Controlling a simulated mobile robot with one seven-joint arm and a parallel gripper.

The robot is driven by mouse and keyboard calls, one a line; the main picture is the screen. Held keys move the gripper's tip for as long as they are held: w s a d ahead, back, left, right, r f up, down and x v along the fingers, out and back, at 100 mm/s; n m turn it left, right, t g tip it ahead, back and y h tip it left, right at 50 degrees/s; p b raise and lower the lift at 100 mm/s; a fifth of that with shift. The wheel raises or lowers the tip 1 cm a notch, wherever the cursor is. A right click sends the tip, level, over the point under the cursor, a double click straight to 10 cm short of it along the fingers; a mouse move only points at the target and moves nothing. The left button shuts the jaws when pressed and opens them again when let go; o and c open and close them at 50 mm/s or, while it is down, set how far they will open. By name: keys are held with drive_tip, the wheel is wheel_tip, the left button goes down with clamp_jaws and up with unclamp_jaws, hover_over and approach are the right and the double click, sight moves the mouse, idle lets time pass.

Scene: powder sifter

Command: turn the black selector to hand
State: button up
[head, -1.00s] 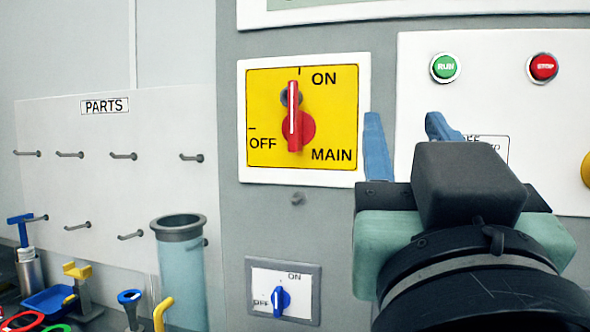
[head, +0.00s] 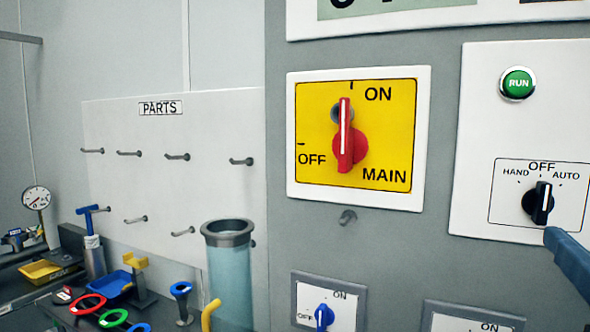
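The black selector (head: 540,203) is on a white panel at the right of the head view. Its plate reads HAND at left, OFF at top and AUTO at right. The knob stands about upright, with its white line towards OFF. Of my gripper, only one blue finger (head: 572,262) shows, at the right edge, below and right of the selector. Its tip is close to the plate's lower edge; whether it touches cannot be told. The other finger is out of view.
A red main switch (head: 346,140) on a yellow plate stands left of the selector, its handle up. A green RUN button (head: 517,83) is above. A blue switch (head: 324,316) is lower left. A parts board (head: 170,190) with hooks is far left.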

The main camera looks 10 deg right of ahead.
sight(545, 208)
drive_tip(key=p+x, duration=0.3)
drive_tip(key=x, duration=0.7)
drive_tip(key=shift+w, duration=0.2)
clamp_jaws()
